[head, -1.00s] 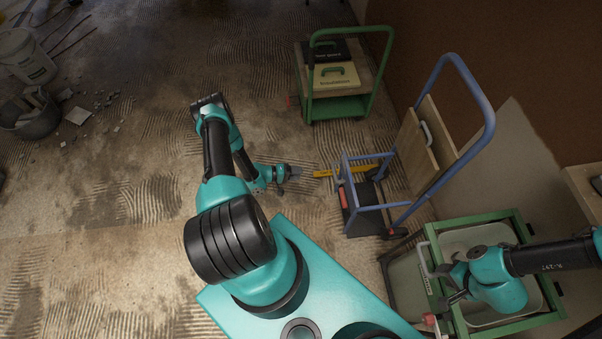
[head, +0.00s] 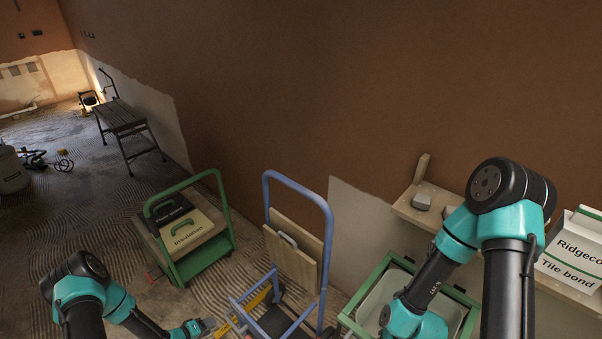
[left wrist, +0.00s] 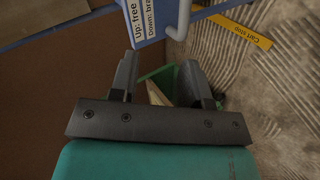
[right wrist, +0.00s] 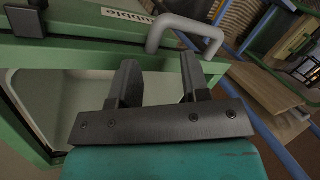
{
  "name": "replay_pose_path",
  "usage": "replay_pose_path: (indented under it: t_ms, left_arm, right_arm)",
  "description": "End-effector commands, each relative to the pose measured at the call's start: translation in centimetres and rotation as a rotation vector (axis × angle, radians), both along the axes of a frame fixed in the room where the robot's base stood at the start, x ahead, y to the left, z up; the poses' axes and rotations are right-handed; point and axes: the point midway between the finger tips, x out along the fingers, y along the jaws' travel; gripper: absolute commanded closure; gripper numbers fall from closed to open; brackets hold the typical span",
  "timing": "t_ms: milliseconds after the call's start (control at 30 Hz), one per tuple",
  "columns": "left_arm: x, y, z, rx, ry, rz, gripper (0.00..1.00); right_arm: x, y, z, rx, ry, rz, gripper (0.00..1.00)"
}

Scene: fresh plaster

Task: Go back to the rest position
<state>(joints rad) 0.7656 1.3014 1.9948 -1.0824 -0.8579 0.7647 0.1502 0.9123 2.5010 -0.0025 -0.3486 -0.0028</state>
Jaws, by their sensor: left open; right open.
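My left gripper (head: 207,326) is low in the head view, just left of the yellow cart stop (head: 222,329). In the right wrist view the right gripper (right wrist: 160,80) is open and empty, near the cart's green frame (right wrist: 85,55) and a grey handle (right wrist: 185,27).
A blue-framed cart (head: 329,245) with a wooden panel (head: 290,255) stands between my arms. A green cart (head: 222,200) carries an Insulation case (head: 193,234). A shelf (head: 405,208) with a Tile bond box (head: 575,255) is at right.

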Motion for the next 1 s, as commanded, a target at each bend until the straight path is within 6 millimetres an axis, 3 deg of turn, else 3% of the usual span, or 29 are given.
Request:
replay_pose_path:
  t_ms: [100,267,467,700,833,1000]
  left_arm:
    - [0.4,-2.5,2.9,0.104,0.057,-0.062,0.57]
    - [-0.8,-5.7,6.5,0.233,0.146,-0.153,0.57]
    - [-4.3,-9.7,11.6,0.366,0.264,-0.292,0.57]
    - [-10.2,-13.4,17.5,0.47,0.39,-0.455,0.57]
    - [-11.9,-14.1,18.9,0.488,0.422,-0.495,0.57]
    - [-12.3,-14.2,19.1,0.492,0.429,-0.503,0.57]
  right_arm:
    - [0.0,0.0,0.0,0.0,0.0,0.0,0.57]
    - [0.0,0.0,0.0,0.0,0.0,0.0,0.57]
    - [0.0,0.0,0.0,0.0,0.0,0.0,0.57]
    - [0.0,0.0,0.0,0.0,0.0,0.0,0.57]
    - [0.0,0.0,0.0,0.0,0.0,0.0,0.57]
    - [0.0,0.0,0.0,0.0,0.0,0.0,0.57]
